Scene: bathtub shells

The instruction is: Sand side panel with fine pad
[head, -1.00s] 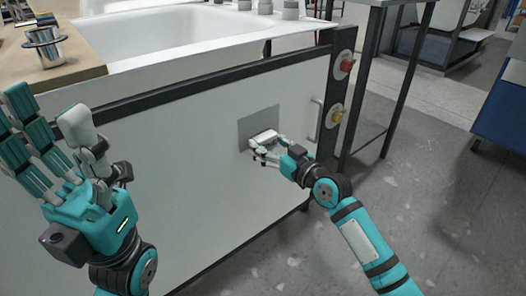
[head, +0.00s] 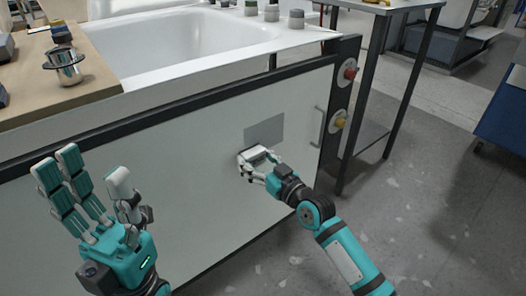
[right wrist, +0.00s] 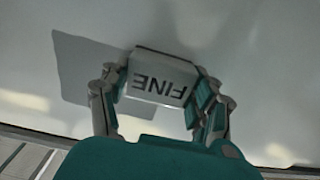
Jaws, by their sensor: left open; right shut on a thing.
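The white side panel (head: 200,160) of the tub stand fills the middle of the head view, with a grey rectangular patch (head: 265,129) on it. My right gripper (head: 257,164) is shut on the fine pad (head: 256,153), a pale block that reads "FINE" in the right wrist view (right wrist: 160,77). The pad is at the panel face, over the lower left edge of the grey patch; I cannot tell whether it presses on the panel. My left gripper (head: 95,190) is open and empty, fingers up, in front of the panel's left part.
A white bathtub (head: 180,45) sits above the panel.

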